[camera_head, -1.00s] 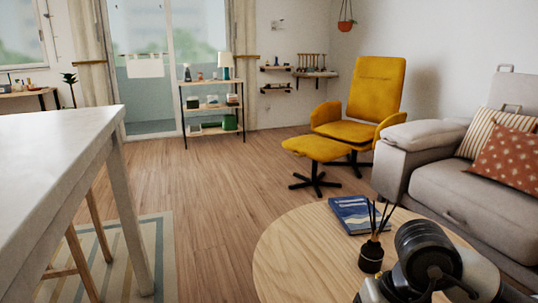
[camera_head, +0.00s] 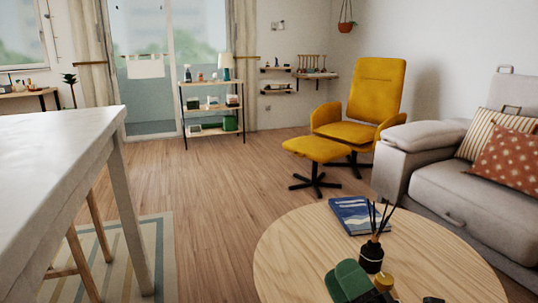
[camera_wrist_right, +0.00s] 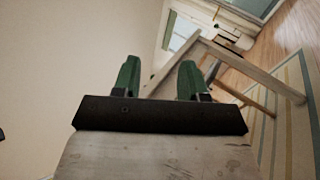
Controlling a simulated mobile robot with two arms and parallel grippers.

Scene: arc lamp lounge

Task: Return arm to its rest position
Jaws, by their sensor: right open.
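My right gripper (camera_head: 348,279) shows at the bottom edge of the head view, with dark green fingers and black and brass-coloured parts behind them. In that view it overlaps the near part of the round wooden coffee table (camera_head: 290,250); its height above the top cannot be told. In the right wrist view my right gripper (camera_wrist_right: 158,78) has its two green fingers well apart, with nothing between them. The rest of the right arm is mostly out of the head view. My left gripper is in neither view.
A black reed diffuser (camera_head: 371,257) and a blue book (camera_head: 355,216) lie close beyond the gripper on the coffee table. A grey sofa (camera_head: 450,185) stands right, a yellow armchair (camera_head: 375,95) behind. A white table (camera_head: 60,150) stands left. The wooden floor (camera_head: 220,190) between is clear.

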